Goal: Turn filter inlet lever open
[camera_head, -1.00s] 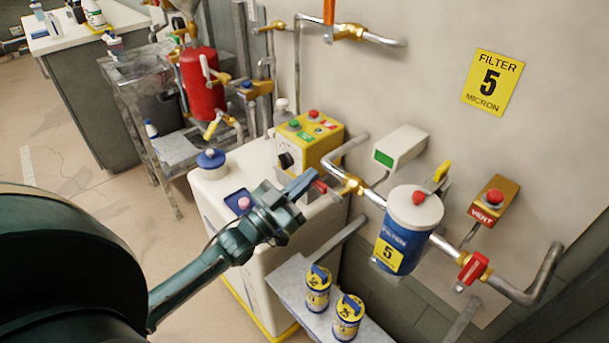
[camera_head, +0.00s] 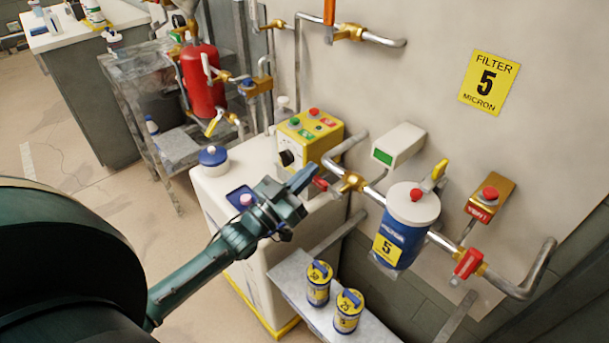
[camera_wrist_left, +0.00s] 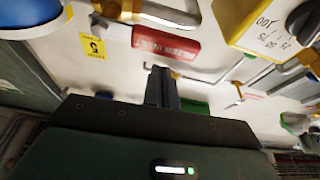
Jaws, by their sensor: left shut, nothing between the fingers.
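The red filter inlet lever (camera_head: 321,184) sits on a brass valve (camera_head: 350,182) in the pipe left of the blue filter housing (camera_head: 402,236). In the left wrist view its red, lettered handle (camera_wrist_left: 166,46) lies across the picture, just beyond my fingers. My left gripper (camera_head: 308,178) is shut and empty, with its fingertips close beside the lever's free end. I cannot tell whether they touch it. The fingers also show in the wrist view (camera_wrist_left: 161,88), pointing at the handle. My right gripper is not in view.
A yellow control box (camera_head: 309,137) stands on the white cabinet behind my left gripper. A grey-and-green box (camera_head: 398,146) is on the wall above the pipe. A low shelf (camera_head: 290,284) with two yellow-and-blue canisters is below. Another red lever (camera_head: 467,263) is right of the housing.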

